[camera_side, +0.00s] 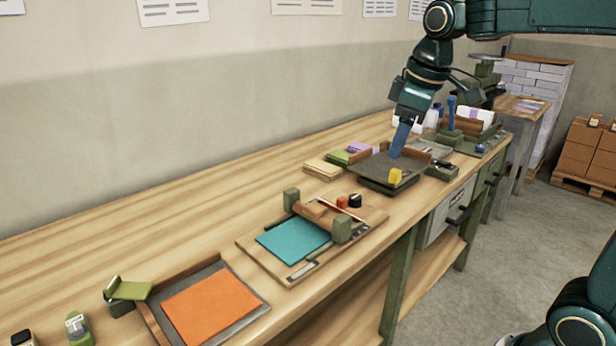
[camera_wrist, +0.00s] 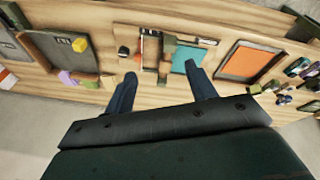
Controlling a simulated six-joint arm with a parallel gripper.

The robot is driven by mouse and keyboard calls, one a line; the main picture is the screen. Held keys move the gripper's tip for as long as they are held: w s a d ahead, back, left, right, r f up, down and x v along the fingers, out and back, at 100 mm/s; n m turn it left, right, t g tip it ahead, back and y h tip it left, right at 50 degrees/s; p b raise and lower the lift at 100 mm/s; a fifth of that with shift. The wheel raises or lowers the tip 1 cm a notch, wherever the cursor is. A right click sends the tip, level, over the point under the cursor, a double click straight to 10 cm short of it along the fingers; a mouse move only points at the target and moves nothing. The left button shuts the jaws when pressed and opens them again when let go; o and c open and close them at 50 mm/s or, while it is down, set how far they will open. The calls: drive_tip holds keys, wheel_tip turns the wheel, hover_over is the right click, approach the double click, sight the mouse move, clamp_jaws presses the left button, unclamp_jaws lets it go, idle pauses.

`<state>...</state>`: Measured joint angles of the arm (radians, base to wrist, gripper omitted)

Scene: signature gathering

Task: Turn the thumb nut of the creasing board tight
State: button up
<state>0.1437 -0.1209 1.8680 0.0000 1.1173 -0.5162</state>
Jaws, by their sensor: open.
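My gripper (camera_side: 397,153) points down over the dark tray-like board with a yellow block, towards the far part of the bench. In the wrist view my gripper (camera_wrist: 163,75) shows two separated blue fingers with nothing held between them. A wooden board (camera_side: 255,244) with a teal sheet (camera_side: 292,240), two green posts and a wooden bar lies mid-bench; it may be the creasing board. The teal sheet also shows in the wrist view (camera_wrist: 186,60), beyond my fingers. I cannot pick out the thumb nut for certain in either view.
The dark board (camera_side: 372,166) carries the yellow block (camera_side: 395,175). Small orange and black items (camera_side: 355,201) stand behind the wooden board. A tray with an orange sheet (camera_side: 210,305) lies nearer the side camera. The strip of bench (camera_side: 130,225) along the wall is clear.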

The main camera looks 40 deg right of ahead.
drive_tip(key=w+d+f+n+g, duration=0.25)
drive_tip(key=w+d, duration=0.35)
drive_tip(key=w, duration=0.5)
drive_tip(key=n, duration=0.3)
hover_over(355, 197)
wheel_tip(355, 197, down, 9)
drive_tip(key=shift+r+g, duration=0.15)
drive_tip(key=shift+g, duration=0.2)
drive_tip(key=shift+d, duration=0.1)
wheel_tip(355, 197, down, 14)
drive_tip(key=shift+r, duration=0.1)
drive_tip(key=shift+c, duration=0.5)
drive_tip(key=c, duration=0.9)
